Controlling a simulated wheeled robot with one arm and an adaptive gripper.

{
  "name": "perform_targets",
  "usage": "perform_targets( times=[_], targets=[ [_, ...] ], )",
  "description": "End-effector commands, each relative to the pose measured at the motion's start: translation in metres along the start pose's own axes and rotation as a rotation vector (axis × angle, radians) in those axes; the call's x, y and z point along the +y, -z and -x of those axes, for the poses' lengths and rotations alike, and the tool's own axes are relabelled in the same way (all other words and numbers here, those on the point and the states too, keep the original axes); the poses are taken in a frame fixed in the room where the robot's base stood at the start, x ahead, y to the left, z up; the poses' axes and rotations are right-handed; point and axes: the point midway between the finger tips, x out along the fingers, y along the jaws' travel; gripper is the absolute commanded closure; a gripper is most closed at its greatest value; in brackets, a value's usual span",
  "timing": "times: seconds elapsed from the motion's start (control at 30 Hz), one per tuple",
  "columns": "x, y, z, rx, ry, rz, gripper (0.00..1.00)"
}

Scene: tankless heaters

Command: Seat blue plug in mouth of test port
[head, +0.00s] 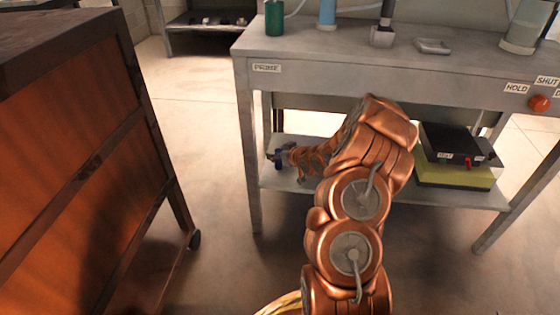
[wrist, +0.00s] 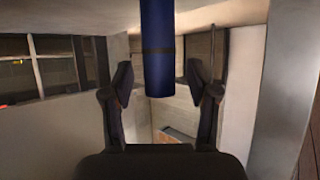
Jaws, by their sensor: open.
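I cannot make out the test port's mouth in either view.
The grey bench (head: 330,66) has a green cylinder (head: 275,18), a blue cylinder (head: 327,13) and other fittings on top. A black box on a yellow block (head: 455,177) stands on the lower shelf at right. A brown cabinet (head: 75,150) is at left, with open floor between.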

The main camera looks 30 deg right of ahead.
Motion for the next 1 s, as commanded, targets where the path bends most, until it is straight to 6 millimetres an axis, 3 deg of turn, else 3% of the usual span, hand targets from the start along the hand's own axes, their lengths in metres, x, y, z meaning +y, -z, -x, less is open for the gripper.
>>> perform_targets(
  times=[0.1,0.67,1.0],
  targets=[
    [0.0001,0.0,0.0003,0.0,0.0,0.0,0.41],
    [0.0004,-0.0004,0.0005,-0.001,0.0,0.0,0.99],
    [0.0004,0.001,0.0013,-0.001,0.0,0.0,1.0]
  ],
)
